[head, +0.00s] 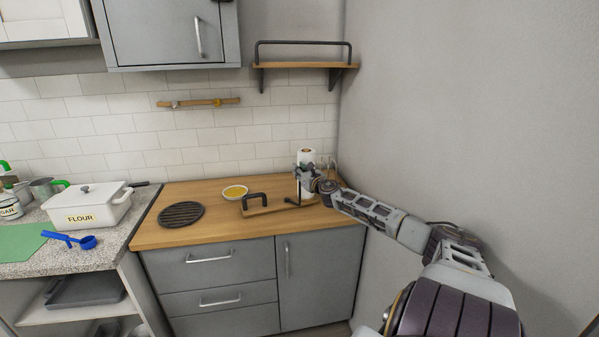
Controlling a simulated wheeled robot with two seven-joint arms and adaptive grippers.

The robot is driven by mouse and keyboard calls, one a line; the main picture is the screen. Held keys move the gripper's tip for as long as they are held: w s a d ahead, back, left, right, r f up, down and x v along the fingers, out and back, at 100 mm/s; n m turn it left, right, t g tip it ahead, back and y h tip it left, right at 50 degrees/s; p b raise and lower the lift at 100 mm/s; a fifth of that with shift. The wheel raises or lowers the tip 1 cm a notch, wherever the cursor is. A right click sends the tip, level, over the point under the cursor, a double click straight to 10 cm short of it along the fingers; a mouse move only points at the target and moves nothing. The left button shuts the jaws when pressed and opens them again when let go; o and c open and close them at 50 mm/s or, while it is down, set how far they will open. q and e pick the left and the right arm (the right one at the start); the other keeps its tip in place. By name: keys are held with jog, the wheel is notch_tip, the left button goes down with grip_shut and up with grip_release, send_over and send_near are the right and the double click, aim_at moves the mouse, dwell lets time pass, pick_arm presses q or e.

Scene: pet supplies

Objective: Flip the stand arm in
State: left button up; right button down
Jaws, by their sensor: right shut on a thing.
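A stand (307,156) with a white upright cylinder on it is at the back right of the wooden counter, near the corner wall. My right gripper (303,184) reaches in from the right and is at the front of the stand, shut on what looks like its stand arm. The gripper hides most of the arm and the stand's lower part, so the arm's exact angle cannot be told. A thin dark piece (295,203) shows low beside the gripper. My left gripper is not in view.
A wooden board with a black handle (255,196) lies left of the gripper. Further left are a yellow-filled dish (235,192) and a round dark grate (181,214). A wall shelf (305,65) is above; the grey wall (450,120) closes the right side. The counter's front is clear.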

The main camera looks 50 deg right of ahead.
jog(key=c, duration=1.4)
grip_release()
jog(key=shift+o, duration=0.7)
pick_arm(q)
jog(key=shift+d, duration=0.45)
pick_arm(e)
jog(key=shift+r, duration=4.9)
